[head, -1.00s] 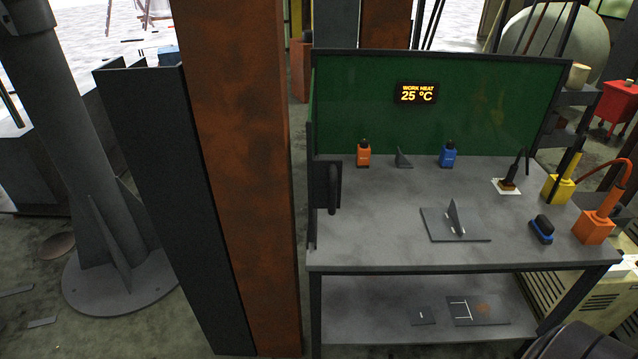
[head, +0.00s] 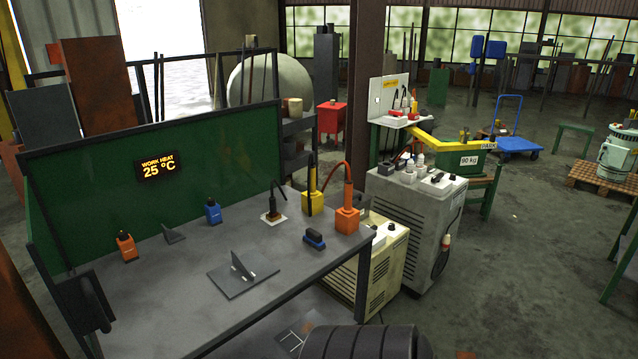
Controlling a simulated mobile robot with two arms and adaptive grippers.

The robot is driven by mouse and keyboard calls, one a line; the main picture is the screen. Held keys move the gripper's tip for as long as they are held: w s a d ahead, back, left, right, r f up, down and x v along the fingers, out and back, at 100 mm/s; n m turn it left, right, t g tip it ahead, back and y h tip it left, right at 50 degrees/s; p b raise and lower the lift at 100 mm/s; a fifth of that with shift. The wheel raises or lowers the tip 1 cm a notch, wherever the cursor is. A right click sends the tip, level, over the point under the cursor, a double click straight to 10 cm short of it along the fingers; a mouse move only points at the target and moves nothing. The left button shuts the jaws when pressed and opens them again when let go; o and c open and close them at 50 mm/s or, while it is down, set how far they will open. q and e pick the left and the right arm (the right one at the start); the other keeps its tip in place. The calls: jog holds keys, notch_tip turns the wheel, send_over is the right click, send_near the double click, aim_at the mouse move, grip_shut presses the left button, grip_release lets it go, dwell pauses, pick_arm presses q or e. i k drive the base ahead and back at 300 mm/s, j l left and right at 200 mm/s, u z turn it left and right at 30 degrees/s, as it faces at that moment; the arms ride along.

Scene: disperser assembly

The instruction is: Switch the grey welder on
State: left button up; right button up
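Neither of my grippers shows; only a dark ribbed part of my own body is at the bottom edge.
The workbench (head: 190,290) holds a plate with an upright fin (head: 243,275), an orange block (head: 347,219), a yellow block (head: 312,202) and bottles. The floor (head: 520,270) right of the welder is clear.

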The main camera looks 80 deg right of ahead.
aim_at(436, 178)
jog(key=z, duration=3.2)
jog(key=i+l+z, duration=0.25)
jog(key=i, duration=0.25)
jog(key=i+z, duration=0.2)
jog(key=i, duration=1.9)
jog(key=i+l+u, duration=0.1)
jog(key=i+u, duration=0.35)
jog(key=i+l+u, duration=0.25)
jog(key=u, duration=0.2)
jog(key=i+l+u, duration=0.65)
jog(key=l+u, duration=0.25)
